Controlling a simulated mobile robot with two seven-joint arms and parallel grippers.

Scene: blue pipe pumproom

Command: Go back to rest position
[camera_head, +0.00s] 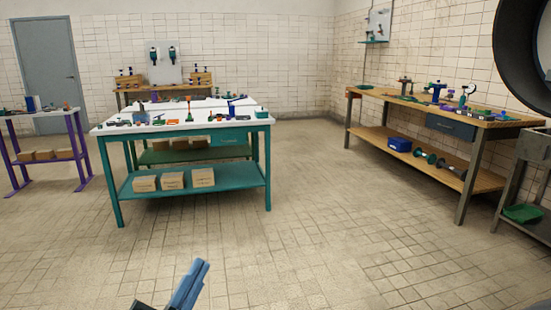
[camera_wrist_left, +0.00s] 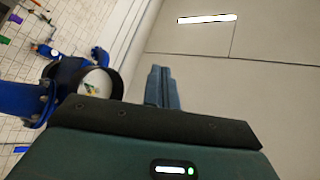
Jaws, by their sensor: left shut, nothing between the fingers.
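My left gripper (camera_head: 190,284) shows at the bottom of the head view, left of centre, with its blue fingers pointing up over the bare tiled floor. In the left wrist view its two fingers (camera_wrist_left: 162,88) lie together, shut and empty. It touches no table or object. My right gripper is in neither view.
A teal workbench (camera_head: 192,188) with tools on top and boxes below stands ahead. A wooden bench (camera_head: 385,95) with tools runs along the right wall. A purple-legged table (camera_head: 80,150) is at left. A dark round ring (camera_head: 503,55) fills the upper right corner. The tiled floor (camera_head: 310,220) between is clear.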

